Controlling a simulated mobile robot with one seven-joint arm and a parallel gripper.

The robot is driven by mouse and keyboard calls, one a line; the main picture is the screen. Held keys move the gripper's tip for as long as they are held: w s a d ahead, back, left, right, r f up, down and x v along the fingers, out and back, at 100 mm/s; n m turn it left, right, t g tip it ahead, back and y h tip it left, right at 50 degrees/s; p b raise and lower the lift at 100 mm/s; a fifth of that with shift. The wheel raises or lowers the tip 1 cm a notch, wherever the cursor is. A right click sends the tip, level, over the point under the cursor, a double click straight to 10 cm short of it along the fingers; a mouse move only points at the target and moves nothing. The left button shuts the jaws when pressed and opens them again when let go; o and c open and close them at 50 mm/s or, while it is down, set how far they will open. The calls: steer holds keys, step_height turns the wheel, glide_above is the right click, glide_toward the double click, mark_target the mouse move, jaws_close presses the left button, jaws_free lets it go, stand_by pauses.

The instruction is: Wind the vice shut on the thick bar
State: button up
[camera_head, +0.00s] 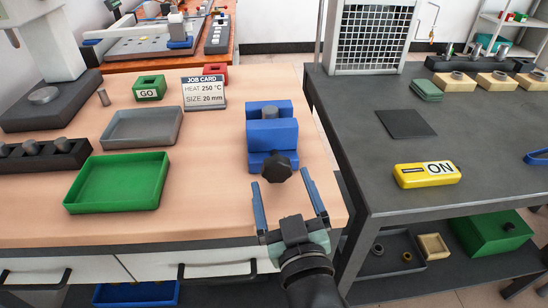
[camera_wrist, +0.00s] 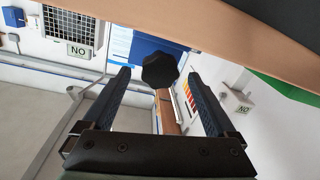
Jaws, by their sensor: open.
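The blue vice (camera_head: 272,134) stands near the right edge of the wooden bench. A grey round piece (camera_head: 269,113), probably the thick bar, shows upright between its jaws; whether both jaws touch it I cannot tell. The vice's black lobed knob (camera_head: 277,168) faces my gripper. My gripper (camera_head: 281,178) is open and empty in front of the vice, its two fingers pointing at the knob. In the wrist view the knob (camera_wrist: 160,70) sits between the fingertips (camera_wrist: 158,74), with a gap showing on each side. Part of the blue vice (camera_wrist: 150,48) shows behind it.
A job card (camera_head: 204,92) reads heat 250 °C, size 20 mm. Left of the vice are a grey tray (camera_head: 143,142), a green tray (camera_head: 117,201) and a green GO box (camera_head: 149,88).

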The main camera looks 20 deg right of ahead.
mark_target(274, 155)
steer(key=w, duration=0.2)
steer(key=w+d, duration=0.1)
steer(key=w, duration=0.4)
steer(key=shift+w+d, duration=0.1)
steer(key=shift+d, duration=0.05)
steer(key=c, duration=1.4)
steer(key=shift+o, duration=0.2)
steer(key=m+p, duration=0.1)
steer(key=m, duration=0.4)
steer(key=o, duration=1.4)
steer(key=shift+c, duration=0.2)
